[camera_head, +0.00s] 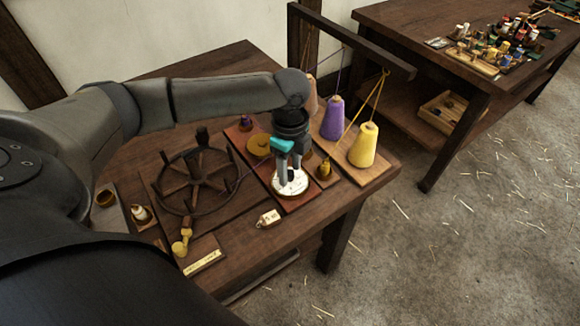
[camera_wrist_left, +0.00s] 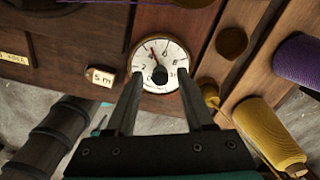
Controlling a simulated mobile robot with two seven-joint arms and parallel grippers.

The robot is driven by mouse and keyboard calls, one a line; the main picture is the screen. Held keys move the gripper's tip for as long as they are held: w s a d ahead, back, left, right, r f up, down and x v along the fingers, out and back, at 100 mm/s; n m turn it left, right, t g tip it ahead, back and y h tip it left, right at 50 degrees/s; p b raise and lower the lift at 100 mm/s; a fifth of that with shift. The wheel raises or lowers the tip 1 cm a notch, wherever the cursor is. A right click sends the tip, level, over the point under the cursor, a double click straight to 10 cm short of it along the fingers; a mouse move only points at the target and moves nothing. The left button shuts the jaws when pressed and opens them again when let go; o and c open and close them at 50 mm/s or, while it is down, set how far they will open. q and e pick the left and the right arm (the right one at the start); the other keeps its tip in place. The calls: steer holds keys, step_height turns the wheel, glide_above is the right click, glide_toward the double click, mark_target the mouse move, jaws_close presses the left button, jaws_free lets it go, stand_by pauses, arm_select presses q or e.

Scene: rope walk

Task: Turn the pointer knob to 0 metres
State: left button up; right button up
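The dial has a round white face in a brass rim on a reddish board, shown in the head view (camera_head: 289,188) and the left wrist view (camera_wrist_left: 176,50). Its black pointer knob (camera_wrist_left: 160,75) is at the centre. A thin red needle points to the upper left of the face, near a numeral that looks like 4. My left gripper (camera_head: 291,170) is above the dial, pointing down. In the left wrist view its fingers (camera_wrist_left: 158,82) are apart, one on each side of the knob, with nothing between them gripped. My right gripper is in neither view.
A spoked wheel (camera_head: 195,180) lies left of the dial. A small tag reading 5 m (camera_head: 269,218) is at the front. Purple (camera_head: 333,119) and yellow (camera_head: 363,146) thread cones stand to the right. A second table (camera_head: 400,20) stands at the back right.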

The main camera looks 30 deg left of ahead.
arm_select(q)
jaws_close()
stand_by(0.5)
